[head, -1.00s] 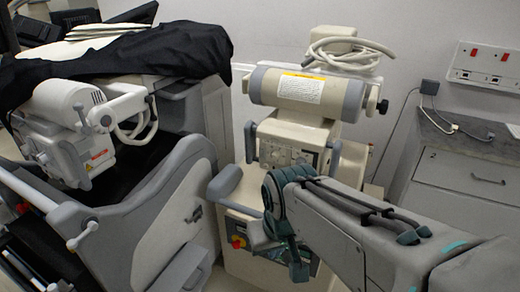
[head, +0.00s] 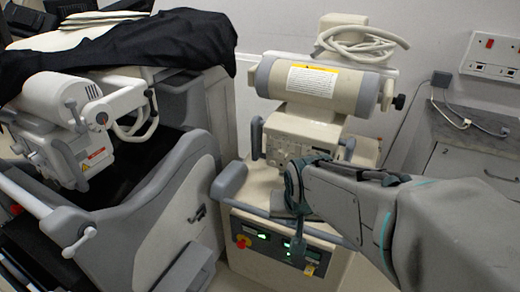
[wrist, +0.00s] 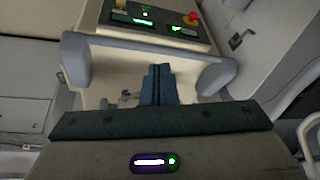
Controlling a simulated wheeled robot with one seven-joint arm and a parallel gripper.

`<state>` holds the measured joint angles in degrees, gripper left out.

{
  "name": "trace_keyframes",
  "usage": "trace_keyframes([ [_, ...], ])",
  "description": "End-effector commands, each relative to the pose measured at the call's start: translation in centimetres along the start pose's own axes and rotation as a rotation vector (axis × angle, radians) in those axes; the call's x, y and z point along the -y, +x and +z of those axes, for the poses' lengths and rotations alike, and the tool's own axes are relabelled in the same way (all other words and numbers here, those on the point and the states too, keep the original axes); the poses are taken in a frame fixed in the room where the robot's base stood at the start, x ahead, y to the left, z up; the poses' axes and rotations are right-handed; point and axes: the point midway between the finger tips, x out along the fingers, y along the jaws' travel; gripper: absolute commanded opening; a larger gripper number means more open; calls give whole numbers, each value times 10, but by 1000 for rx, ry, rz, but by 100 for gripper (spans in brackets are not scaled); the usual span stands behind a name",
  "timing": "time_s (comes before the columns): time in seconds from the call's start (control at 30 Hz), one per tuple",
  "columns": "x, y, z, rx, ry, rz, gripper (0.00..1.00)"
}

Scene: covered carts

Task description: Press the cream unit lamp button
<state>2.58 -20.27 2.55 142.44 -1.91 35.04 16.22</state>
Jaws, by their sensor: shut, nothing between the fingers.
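The cream unit (head: 262,195) stands in the middle, with a grey-ended cylinder on top. Its lower front panel has green-lit displays (head: 262,236) and a red knob on yellow (head: 241,241). In the wrist view that panel appears inverted at the top, with green lights (wrist: 146,20) and the red knob (wrist: 191,17). I cannot tell which control is the lamp button. My gripper (head: 281,204) is in front of the unit and hides part of its deck and panel. In the wrist view my gripper (wrist: 157,70) is shut and empty, its fingers pointing toward the unit, contact unclear.
Grey bumper handles (head: 229,181) flank the unit's deck. A grey and white cart (head: 165,215) under a black cloth (head: 130,45) stands close on the left. A grey cabinet (head: 470,165) is on the right. A coiled hose (head: 365,38) lies on top of the unit.

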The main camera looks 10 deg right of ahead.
Motion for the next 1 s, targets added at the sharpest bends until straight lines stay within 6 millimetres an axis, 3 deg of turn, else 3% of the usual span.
trace_keyframes([
  [0.03, 4, 22, -13, -37, 76, -6, 0],
  [0.3, 32, 110, -87, -267, 542, -198, 0],
  [0.6, 67, 186, -135, -342, 1096, -640, 0],
  [0.8, 77, 213, -152, -283, 1452, -981, 0],
  [1.0, 77, 221, -158, -209, 1659, -1212, 0],
])
